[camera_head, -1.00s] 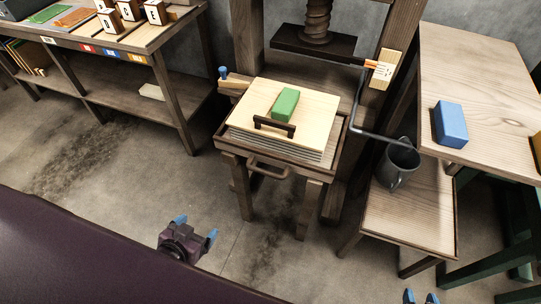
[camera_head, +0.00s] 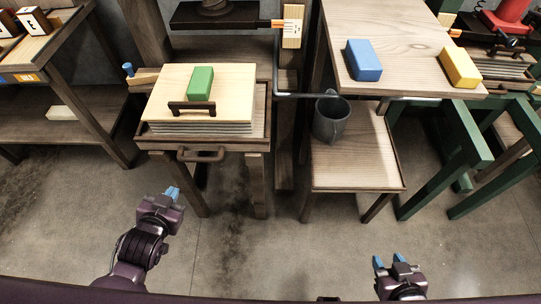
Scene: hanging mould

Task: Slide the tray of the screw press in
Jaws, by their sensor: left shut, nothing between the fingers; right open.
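The screw press (camera_head: 222,14) stands at the upper middle, its dark plate cut by the top edge. Its wooden tray (camera_head: 262,140) stands out in front on a legged frame, with a handle (camera_head: 201,155) on its front edge. On the tray lies a stack of sheets under a pale board (camera_head: 236,88) with a dark handle, and a green block (camera_head: 201,83) rests on the board. My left gripper (camera_head: 173,193) is shut and empty, in front of and below the tray handle, apart from it. My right gripper (camera_head: 390,260) is open and empty at the lower right, away from the tray.
A shelf table (camera_head: 75,125) stands left. The floor in front is clear.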

